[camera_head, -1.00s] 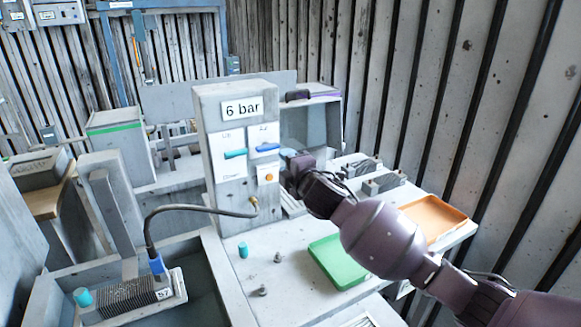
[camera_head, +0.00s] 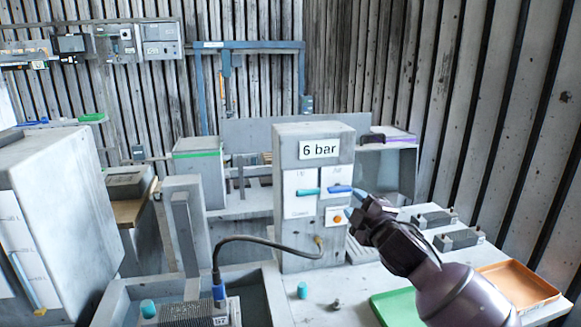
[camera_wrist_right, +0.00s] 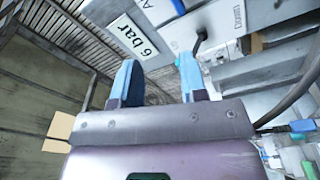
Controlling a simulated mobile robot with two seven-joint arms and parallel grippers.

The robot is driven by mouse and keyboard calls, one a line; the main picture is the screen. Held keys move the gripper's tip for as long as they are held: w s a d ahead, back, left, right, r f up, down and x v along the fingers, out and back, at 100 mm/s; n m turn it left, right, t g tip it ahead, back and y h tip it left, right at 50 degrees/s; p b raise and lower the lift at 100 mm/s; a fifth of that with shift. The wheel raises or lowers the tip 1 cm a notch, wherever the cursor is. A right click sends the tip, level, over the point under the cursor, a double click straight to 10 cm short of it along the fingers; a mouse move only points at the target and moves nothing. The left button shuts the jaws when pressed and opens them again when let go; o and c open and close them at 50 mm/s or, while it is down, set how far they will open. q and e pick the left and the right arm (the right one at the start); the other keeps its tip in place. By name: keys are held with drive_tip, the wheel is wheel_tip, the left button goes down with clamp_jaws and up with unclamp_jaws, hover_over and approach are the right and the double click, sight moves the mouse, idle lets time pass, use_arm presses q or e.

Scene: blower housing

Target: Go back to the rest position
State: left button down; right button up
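My right gripper (camera_head: 358,204) is in front of the lower right part of the grey panel box (camera_head: 290,240) marked "6 bar". In the right wrist view its two blue fingers (camera_wrist_right: 160,82) stand apart with nothing between them. The "6 bar" label (camera_wrist_right: 138,37) shows beyond the fingertips there. The panel carries a teal lever (camera_head: 308,191), a blue lever (camera_head: 345,190) and an orange button (camera_head: 337,219). In the head view I cannot tell whether the gripper touches the panel. My left gripper is not in view.
A green tray (camera_head: 395,308) and an orange tray (camera_head: 520,285) lie at the right, partly beside my right arm. A cable (camera_head: 250,239) runs from the panel to a finned block (camera_head: 190,315) in a trough. A grey cabinet (camera_head: 60,190) stands at the left.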

drive_tip(key=s+d+f+m+g+h, duration=0.1)
drive_tip(key=s+f+m, duration=0.4)
drive_tip(key=s+f, duration=0.7)
drive_tip(key=s+d+f+m+g+h, duration=0.2)
drive_tip(key=s+d+f+m, duration=0.3)
drive_tip(key=s+f, duration=0.6)
drive_tip(key=s+d+f+m+g+h, duration=0.2)
drive_tip(key=s+f+m, duration=0.4)
drive_tip(key=s+f, duration=0.6)
drive_tip(key=shift+s+d+f+g, duration=0.4)
drive_tip(key=shift+d+g, duration=0.2)
drive_tip(key=shift+d, duration=0.5)
